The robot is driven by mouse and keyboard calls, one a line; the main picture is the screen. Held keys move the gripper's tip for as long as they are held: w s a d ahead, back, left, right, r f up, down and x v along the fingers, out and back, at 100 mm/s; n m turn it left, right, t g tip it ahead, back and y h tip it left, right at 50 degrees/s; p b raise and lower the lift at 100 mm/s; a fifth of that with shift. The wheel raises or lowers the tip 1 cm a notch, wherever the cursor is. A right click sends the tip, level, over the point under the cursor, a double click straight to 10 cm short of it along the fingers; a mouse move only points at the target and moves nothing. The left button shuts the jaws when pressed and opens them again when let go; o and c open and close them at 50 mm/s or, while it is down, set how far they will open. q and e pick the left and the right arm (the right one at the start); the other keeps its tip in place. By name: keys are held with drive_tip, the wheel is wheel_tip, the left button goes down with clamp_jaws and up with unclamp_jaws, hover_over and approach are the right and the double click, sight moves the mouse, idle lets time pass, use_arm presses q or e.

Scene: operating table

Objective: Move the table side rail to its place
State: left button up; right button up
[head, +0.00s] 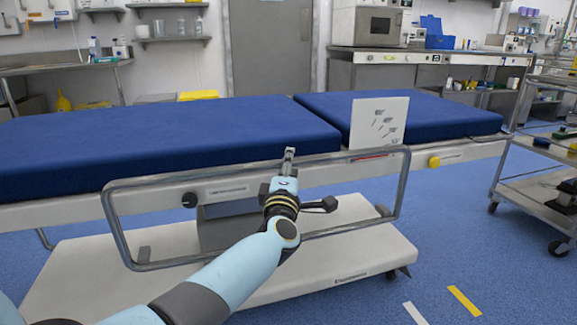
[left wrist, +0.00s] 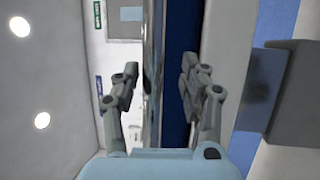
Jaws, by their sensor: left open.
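The table side rail (head: 119,232) is a grey metal tube frame along the near side of the operating table (head: 60,208). Its upper bar runs just below the blue mattress and its lower bar lies in front of the white base. My left gripper (head: 289,155) is at the middle of the upper bar. In the left wrist view the open fingers of the gripper (left wrist: 162,90) stand on either side of the rail bar (left wrist: 154,60), with gaps on both sides. I cannot tell how deep the bar sits between them. My right gripper is not in view.
A white panel with tool drawings (head: 380,122) stands at the mattress edge, close to the rail's right end. A yellow knob (head: 434,162) and a dark knob (head: 189,200) are on the table side. A metal cart (head: 540,190) stands at right.

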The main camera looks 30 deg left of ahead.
use_arm(q)
drive_tip(key=v, duration=1.2)
